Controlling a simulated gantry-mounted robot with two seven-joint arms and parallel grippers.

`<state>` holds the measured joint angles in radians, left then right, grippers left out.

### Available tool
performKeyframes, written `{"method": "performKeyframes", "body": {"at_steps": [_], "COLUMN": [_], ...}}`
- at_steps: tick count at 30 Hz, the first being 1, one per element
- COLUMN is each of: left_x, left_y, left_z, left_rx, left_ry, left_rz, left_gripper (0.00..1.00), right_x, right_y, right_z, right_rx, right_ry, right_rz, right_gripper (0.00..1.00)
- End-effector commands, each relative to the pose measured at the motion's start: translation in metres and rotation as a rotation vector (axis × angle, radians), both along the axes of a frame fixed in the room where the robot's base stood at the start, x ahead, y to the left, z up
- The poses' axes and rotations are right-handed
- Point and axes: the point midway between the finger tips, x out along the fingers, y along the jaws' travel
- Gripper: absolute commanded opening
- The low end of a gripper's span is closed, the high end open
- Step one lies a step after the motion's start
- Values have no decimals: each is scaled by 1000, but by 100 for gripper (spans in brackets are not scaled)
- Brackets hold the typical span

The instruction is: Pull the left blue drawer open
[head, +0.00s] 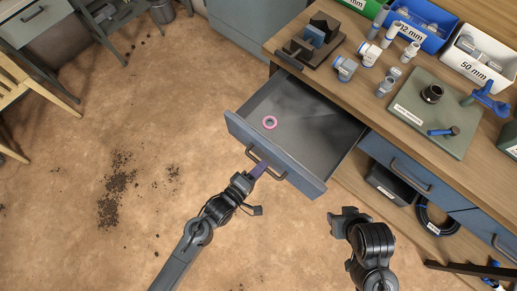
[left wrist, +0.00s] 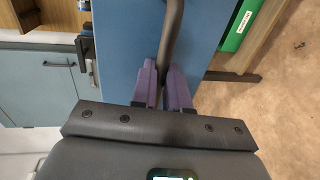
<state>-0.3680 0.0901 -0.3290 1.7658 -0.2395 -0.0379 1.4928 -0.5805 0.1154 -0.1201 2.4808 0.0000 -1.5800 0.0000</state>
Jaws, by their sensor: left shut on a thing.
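The left blue drawer (head: 232,124) is pulled well out of the workbench, and its grey inside shows in the head view. A pink ring (head: 270,123) lies in it. My left gripper (head: 258,171) is shut on the dark bar handle (head: 268,163) at the drawer front. In the left wrist view the purple fingers (left wrist: 165,88) are on both sides of the handle (left wrist: 172,40), with the blue drawer front (left wrist: 125,55) behind. My right gripper (head: 347,215) is in front of the bench, apart from everything; I cannot tell whether its jaws are open.
The bench top (head: 375,88) holds white pipe fittings (head: 369,53), a grey-green board (head: 437,113) and a blue bin (head: 423,27). Another blue drawer (head: 405,172) is closed to the right. A black box (head: 391,186) sits below it.

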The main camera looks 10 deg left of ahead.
Motion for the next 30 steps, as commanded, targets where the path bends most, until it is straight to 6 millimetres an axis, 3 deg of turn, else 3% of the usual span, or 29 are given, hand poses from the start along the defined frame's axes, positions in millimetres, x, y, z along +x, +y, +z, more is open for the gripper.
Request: {"method": "performKeyframes", "body": {"at_steps": [13, 14, 18, 30], "left_x": [-3, -3, -3, -7], "left_y": [-1, -1, -1, 2], "left_z": [1, 1, 1, 1], "left_rx": [-2, -2, -1, 0], "left_ry": [-3, -3, -2, 1], "left_rz": [-9, -9, -8, -7], "left_gripper": [0, 18, 39, 39], "right_x": [0, 0, 0, 0], "right_y": [-2, -2, -2, -1], "right_z": [2, 2, 1, 3], "right_rx": [-8, -8, -8, -3], "right_ry": [1, 1, 1, 2], "right_rz": [6, 6, 6, 2], "right_gripper": [43, 43, 43, 43]}}
